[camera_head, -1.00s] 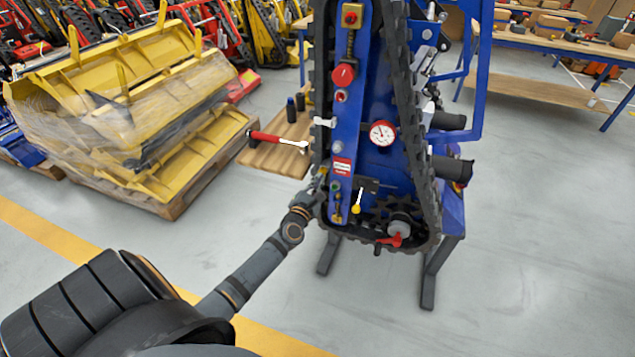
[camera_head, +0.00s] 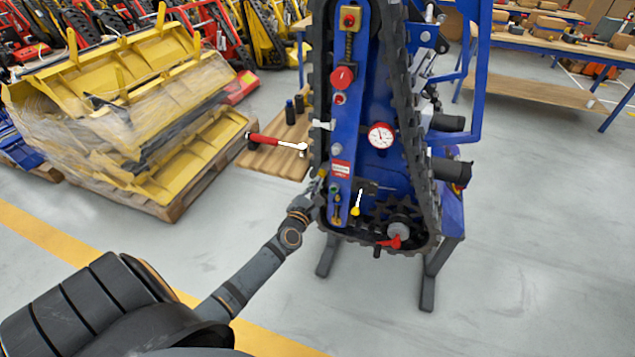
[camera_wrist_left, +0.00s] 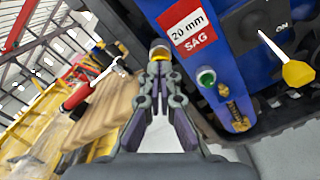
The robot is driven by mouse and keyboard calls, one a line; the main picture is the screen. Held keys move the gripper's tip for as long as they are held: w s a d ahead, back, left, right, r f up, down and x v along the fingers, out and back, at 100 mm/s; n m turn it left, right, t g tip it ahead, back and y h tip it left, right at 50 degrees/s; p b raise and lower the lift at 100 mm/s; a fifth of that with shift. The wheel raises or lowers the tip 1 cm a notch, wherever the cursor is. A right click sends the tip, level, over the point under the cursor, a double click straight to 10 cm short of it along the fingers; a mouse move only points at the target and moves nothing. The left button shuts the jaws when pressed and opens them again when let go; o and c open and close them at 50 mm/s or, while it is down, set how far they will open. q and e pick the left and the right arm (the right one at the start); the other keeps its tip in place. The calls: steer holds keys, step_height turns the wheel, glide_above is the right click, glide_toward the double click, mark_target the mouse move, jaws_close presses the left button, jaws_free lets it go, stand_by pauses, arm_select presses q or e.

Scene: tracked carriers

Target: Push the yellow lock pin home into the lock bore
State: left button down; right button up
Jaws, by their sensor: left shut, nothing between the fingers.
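The yellow lock pin (camera_wrist_left: 159,49) appears as a short, pale-ended cylinder with a yellow band, at the left edge of the blue carrier frame (camera_wrist_left: 172,10). My left gripper (camera_wrist_left: 159,70) is shut and empty. Its fingertips are right at the pin's near end and seem to touch it; they hide part of it. In the head view, my left gripper (camera_head: 318,185) is at the lower left edge of the blue carrier (camera_head: 345,120), and the pin is only a tiny yellow spot there. The lock bore is hidden. My right gripper is not in view.
A yellow-knobbed lever (camera_head: 356,207) and a green button (camera_wrist_left: 206,77) are close to the right of the gripper. Black track runs around the carrier. A red-handled wrench (camera_head: 270,140) is above left. Yellow buckets on a pallet (camera_head: 160,206) stand left; floor between is clear.

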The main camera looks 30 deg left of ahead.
arm_select(q)
steer(key=v, duration=1.3)
steer(key=shift+s, duration=0.3)
steer(key=s+d+f+m+g+h+p, duration=0.1)
steer(key=s+f+m+g+h, duration=0.3)
steer(key=f+m, duration=0.75)
steer(key=s+d+f+m+g+y+p, duration=0.1)
steer(key=s+f+m+g, duration=0.35)
steer(key=f, duration=1.15)
steer(key=s+d+f+m+g, duration=0.1)
steer(key=s+f+m+g, duration=0.1)
steer(key=s+f+m, duration=0.3)
steer(key=s+d+f+m+g, duration=0.1)
steer(key=s+f+m+g, duration=0.2)
steer(key=s, duration=1)
steer(key=s+d+f+m+g, duration=0.1)
steer(key=s+f+m+g, duration=0.1)
steer(key=s+f+m, duration=0.6)
steer(key=shift+s+d+g+h+p, duration=0.3)
steer(key=shift+s+d+g+p, duration=0.1)
steer(key=shift+s, duration=0.35)
steer(key=shift+f, duration=0.15)
